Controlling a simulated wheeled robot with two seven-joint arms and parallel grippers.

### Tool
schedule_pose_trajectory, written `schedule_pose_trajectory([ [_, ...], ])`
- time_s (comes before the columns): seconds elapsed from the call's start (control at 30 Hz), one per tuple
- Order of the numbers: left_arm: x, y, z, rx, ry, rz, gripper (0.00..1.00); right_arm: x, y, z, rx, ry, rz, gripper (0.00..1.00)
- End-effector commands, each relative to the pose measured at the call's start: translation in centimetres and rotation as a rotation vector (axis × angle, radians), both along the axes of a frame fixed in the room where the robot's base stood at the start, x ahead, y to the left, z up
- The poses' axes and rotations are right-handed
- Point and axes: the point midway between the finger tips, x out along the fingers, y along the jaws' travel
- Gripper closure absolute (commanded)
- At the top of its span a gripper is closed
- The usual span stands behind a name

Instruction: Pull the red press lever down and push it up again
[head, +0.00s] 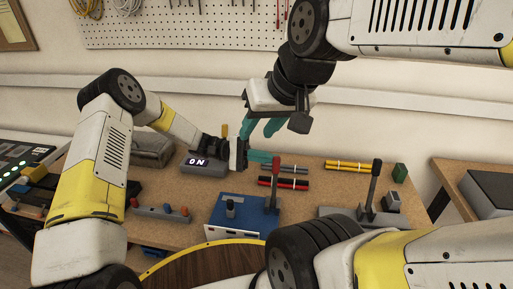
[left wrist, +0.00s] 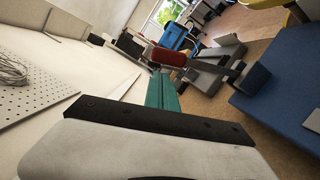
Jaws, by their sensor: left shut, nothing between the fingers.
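The red press lever (head: 276,166) stands upright on a blue base (head: 228,212) on the bench, its red handle on top. My left gripper (head: 268,157) is shut and empty, its teal fingers pointing right, beside the top of the handle. In the left wrist view the shut teal fingers (left wrist: 161,91) end just by the red handle (left wrist: 168,57); whether they touch it I cannot tell. My right gripper (head: 261,127) hangs above and behind the left one, its teal fingers apart with nothing seen between them.
A second lever with a dark handle (head: 375,168) stands to the right. A grey box reading "ON" (head: 205,166) is behind my left wrist. Red, black and yellow rods (head: 346,166) lie at the back. A pegboard (head: 180,30) hangs behind. My forearm covers the bench's front right.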

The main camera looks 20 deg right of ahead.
Motion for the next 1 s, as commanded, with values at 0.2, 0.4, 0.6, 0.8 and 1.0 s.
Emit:
schedule_pose_trajectory([
  [0.2, -0.6, 0.4, 0.3, 0.001, 0.0, 0.002, 1.0, 0.0, 0.0, 0.0, 0.0, 0.0, 0.0, 0.62],
  [0.4, -0.6, 0.3, 0.2, 0.001, 0.001, 0.001, 1.0, 0.0, 0.0, 0.0, 0.0, 0.0, 0.0, 0.62],
  [0.6, -0.7, 0.4, 0.4, -0.004, -0.011, 0.001, 1.0, 0.0, 0.0, 0.0, 0.0, 0.0, 0.0, 0.62],
  [0.8, -1.4, 0.8, 0.9, -0.033, -0.07, 0.001, 1.0, 0.0, 0.0, 0.0, 0.0, 0.0, 0.0, 0.62],
  [1.0, -2.9, 1.6, 1.7, -0.094, -0.196, 0.001, 1.0, 0.0, 0.0, 0.0, 0.0, 0.0, 0.0, 0.62],
])
